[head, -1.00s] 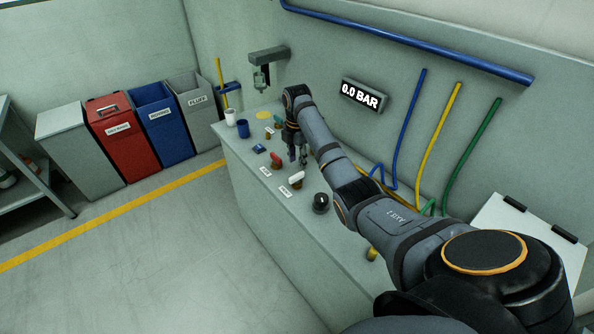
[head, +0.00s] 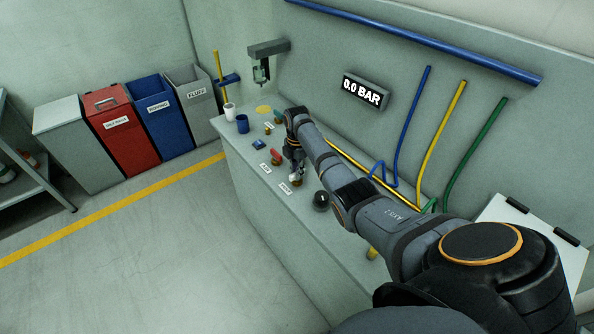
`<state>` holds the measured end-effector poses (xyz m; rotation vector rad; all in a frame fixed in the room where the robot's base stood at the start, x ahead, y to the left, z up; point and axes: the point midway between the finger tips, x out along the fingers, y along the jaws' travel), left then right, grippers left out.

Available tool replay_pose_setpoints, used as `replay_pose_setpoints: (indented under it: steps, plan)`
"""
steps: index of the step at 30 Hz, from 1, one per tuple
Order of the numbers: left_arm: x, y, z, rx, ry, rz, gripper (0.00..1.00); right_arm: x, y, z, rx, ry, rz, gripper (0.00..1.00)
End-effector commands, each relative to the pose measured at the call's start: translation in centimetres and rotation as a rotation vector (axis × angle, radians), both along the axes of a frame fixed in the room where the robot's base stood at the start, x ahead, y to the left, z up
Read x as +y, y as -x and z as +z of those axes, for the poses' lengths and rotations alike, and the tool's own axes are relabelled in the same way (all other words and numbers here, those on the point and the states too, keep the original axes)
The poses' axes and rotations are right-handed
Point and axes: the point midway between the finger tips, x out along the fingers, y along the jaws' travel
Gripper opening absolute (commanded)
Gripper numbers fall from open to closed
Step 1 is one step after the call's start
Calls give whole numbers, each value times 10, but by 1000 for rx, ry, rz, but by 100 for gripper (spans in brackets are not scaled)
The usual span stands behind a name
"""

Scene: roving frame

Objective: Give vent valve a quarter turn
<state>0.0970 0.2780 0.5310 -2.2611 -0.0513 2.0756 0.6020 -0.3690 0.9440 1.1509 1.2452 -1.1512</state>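My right gripper (head: 295,175) points down over the bench (head: 318,232), right at a white valve handle (head: 296,179). The fingers hide part of this handle, and I cannot tell whether they touch or grip it. A small label (head: 285,188) lies in front of it, too small to read surely. A red valve handle (head: 275,155) sits just to the left, with its own label (head: 265,168). A smaller valve (head: 269,127) stands farther back, partly hidden by my arm. Which one is the vent valve is not clear. My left gripper is out of view.
A black dome (head: 321,201) stands right of the white handle. A blue cup (head: 242,124), a white cup (head: 230,111) and a small blue item (head: 258,144) are at the bench's far end. A wall display (head: 365,92) reads 0.0 BAR. Open floor lies left.

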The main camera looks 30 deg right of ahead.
Motion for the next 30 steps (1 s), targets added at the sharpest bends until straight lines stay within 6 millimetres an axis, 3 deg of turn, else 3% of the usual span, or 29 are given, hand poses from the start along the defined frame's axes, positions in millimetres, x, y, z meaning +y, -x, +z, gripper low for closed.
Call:
replay_pose_setpoints:
  steps: [6, 14, 30]
  plan:
    - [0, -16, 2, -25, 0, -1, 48, 0, 0, 1, 0, 0, -2, 0]
    - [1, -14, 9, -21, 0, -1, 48, 0, 0, 3, 1, -1, -64, 0]
    - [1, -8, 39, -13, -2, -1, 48, 0, -1, 5, -1, -1, -518, 0]
